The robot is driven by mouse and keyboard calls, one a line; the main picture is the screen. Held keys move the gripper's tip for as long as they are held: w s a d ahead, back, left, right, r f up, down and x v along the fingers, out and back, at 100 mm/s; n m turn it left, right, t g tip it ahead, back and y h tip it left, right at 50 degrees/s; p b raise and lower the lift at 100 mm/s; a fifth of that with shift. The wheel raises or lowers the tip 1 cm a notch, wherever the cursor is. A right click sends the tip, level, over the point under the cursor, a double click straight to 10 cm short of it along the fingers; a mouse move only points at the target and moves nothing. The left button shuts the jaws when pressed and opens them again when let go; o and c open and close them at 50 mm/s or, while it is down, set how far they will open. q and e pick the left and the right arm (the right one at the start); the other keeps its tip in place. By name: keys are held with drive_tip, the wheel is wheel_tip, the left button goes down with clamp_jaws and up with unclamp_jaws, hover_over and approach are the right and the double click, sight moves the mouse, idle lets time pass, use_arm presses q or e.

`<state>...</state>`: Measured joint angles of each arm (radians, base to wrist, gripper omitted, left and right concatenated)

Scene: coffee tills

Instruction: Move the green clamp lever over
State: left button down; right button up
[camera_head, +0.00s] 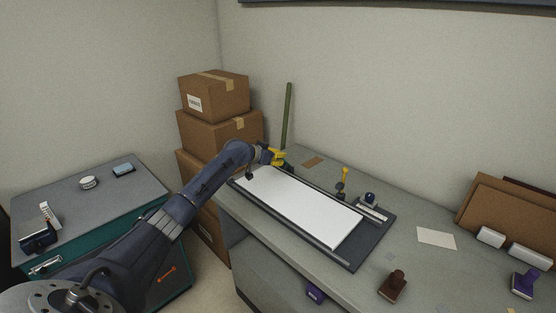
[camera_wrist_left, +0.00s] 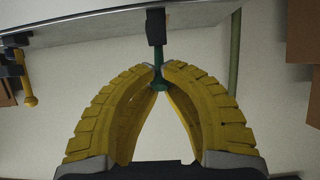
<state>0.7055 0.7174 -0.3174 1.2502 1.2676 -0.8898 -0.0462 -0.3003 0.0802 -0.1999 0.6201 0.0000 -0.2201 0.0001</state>
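The green clamp lever (camera_wrist_left: 158,56) shows in the left wrist view as a green stem with a round knob (camera_wrist_left: 159,85), rising from a black holder (camera_wrist_left: 155,27). My left gripper (camera_wrist_left: 158,68) has its yellow fingertips closed together around the stem, with the knob just inside the fingers. In the head view my left gripper (camera_head: 277,157) is at the far left end of the dark board (camera_head: 354,259), and the lever is mostly hidden there. A yellow lever (camera_head: 344,177) stands upright at the board's back edge. My right gripper is not in view.
A white sheet (camera_head: 300,208) covers much of the board. A green pole (camera_head: 287,115) leans on the wall behind my gripper. Stacked cartons (camera_head: 220,127) stand left of the bench. A brown stamp (camera_head: 393,285) stands at the front, and a pale card (camera_head: 436,238) lies at right.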

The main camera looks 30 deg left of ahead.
use_arm(q)
drive_tip(key=shift+w+r, duration=0.2)
drive_tip(key=shift+r, duration=0.05)
drive_tip(key=shift+w+d+r, duration=0.15)
drive_tip(key=shift+w+r, duration=0.2)
drive_tip(key=shift+w, duration=0.2)
drive_tip(key=shift+w+d+r, duration=0.1)
drive_tip(key=shift+w+r, duration=0.2)
drive_tip(key=shift+w, duration=0.2)
drive_tip(key=shift+w+d+r, duration=0.15)
drive_tip(key=shift+w+r, duration=0.05)
drive_tip(key=shift+w, duration=0.5)
drive_tip(key=shift+w+d+r, duration=0.15)
drive_tip(key=shift+w, duration=0.65)
drive_tip(key=shift+w+d, duration=0.2)
drive_tip(key=shift+w, duration=0.25)
